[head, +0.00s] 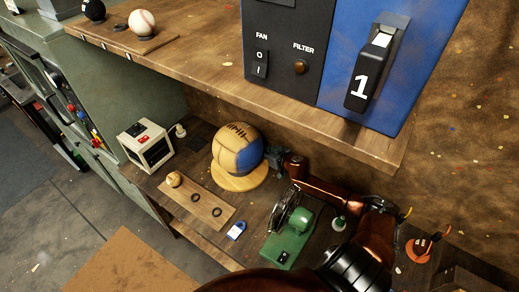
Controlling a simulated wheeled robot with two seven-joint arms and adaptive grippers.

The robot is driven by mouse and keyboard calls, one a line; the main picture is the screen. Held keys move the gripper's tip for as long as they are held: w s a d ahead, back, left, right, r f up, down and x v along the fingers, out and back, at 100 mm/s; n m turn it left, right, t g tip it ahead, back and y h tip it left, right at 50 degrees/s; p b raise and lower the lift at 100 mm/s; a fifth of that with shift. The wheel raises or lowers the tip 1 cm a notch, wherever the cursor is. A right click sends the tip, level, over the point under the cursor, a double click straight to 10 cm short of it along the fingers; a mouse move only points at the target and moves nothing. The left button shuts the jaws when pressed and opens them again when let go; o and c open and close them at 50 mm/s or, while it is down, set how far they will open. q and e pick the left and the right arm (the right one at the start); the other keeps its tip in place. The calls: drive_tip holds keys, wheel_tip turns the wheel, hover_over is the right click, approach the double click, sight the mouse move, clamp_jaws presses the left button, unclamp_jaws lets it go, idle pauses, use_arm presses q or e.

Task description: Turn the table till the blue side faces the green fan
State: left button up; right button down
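A large tan and blue leather ball (235,149) with dark lacing on top rests on a round wooden turntable (240,182) on the lower bench. Its blue panel (249,160) is on the right part of the ball, toward the lower right. A green fan (289,232) with a dark round guard stands below and right of the ball. My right arm comes in from the right, and its dark gripper (277,160) is just right of the ball, close to the turntable's edge. Its fingers are too small to tell apart, and contact is unclear. My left gripper is not in view.
A wooden strip (207,207) holds a small ball (174,179) and two dark rings. A blue-white tag (236,231) lies beside the fan. A white box (146,145) stands left. An upper shelf (180,62) with a blue and black machine (330,65) overhangs the bench.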

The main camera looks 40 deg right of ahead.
drive_tip(key=shift+w, duration=0.1)
drive_tip(key=shift+w+n+y, duration=0.5)
drive_tip(key=shift+n+y, duration=0.1)
drive_tip(key=shift+y, duration=0.1)
drive_tip(key=c, duration=2.1)
unclamp_jaws()
drive_tip(key=a+v, duration=0.1)
drive_tip(key=v, duration=1.1)
drive_tip(key=shift+d, duration=0.4)
